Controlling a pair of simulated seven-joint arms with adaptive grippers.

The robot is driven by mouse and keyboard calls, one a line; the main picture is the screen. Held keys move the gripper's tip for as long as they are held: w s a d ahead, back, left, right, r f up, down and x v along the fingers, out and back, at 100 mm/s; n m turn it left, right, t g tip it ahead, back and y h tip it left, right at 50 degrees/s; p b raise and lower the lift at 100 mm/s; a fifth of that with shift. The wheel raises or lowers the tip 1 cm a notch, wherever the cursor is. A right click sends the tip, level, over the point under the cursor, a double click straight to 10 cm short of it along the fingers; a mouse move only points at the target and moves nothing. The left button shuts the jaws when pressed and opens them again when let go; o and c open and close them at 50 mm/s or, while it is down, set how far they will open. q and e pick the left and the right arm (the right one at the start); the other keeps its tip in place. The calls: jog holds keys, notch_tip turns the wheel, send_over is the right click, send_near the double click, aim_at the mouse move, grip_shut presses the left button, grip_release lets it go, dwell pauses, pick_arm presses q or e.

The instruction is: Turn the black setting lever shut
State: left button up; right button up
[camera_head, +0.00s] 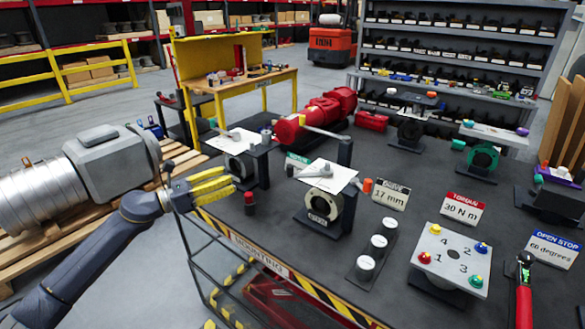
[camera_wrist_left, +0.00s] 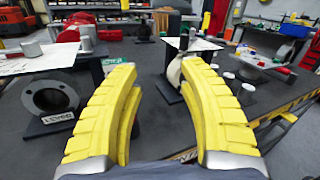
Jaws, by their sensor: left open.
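My left gripper (camera_head: 230,182) has yellow ribbed fingers, spread open and empty, at the left front edge of the table. In the left wrist view its open fingers (camera_wrist_left: 158,75) frame bare table between two valve stands. The nearer valve stand (camera_head: 318,214) has a round port and a white top plate (camera_head: 328,174); a pale bar ends at a dark upright post (camera_head: 345,152) behind the plate. The left valve stand (camera_head: 240,165) has a similar plate and shows at the left of the left wrist view (camera_wrist_left: 50,97). I cannot tell which part is the black setting lever. My right gripper is not visible.
A red actuator (camera_head: 318,112) lies behind the stands. A small red-capped black cylinder (camera_head: 250,202) stands near the gripper. Several white-topped cylinders (camera_head: 366,263) and a numbered plate (camera_head: 455,255) occupy the front right. Striped tape marks the table edge (camera_head: 280,270).

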pick_arm(q)
jog(key=s+d+r+m+g, duration=0.1)
jog(key=s+d+m+g, duration=0.1)
jog(key=s+m, duration=0.1)
send_near(290, 166)
jog(key=x, duration=1)
jog(key=shift+w+f, duration=0.1)
jog(key=shift+f, duration=0.2)
jog(key=shift+c, duration=0.2)
grip_shut()
